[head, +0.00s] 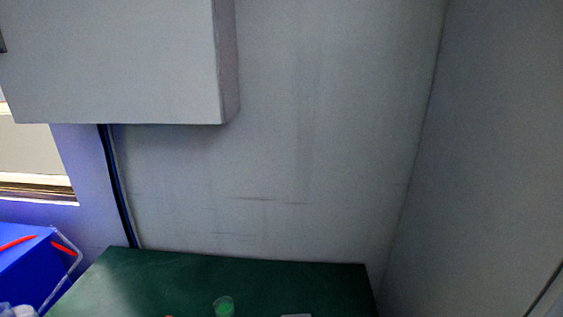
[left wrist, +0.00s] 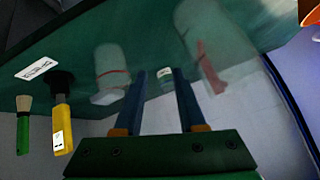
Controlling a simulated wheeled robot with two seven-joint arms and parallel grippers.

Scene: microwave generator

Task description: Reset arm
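My left gripper (left wrist: 159,74) shows in the left wrist view with its two dark blue fingers apart, so it is open. A small pale cup with a green band (left wrist: 165,82) appears between the fingertips in that picture, seemingly beyond them and not gripped. My right gripper is in neither view. No gripper can be made out in the head view.
The green tabletop (head: 270,280) holds a green cup (head: 224,307). The left wrist view shows a green-handled brush (left wrist: 23,125), a yellow tool (left wrist: 61,120), a white label (left wrist: 37,68) and two pale containers (left wrist: 110,72) (left wrist: 205,50). A blue box (head: 22,262) is left.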

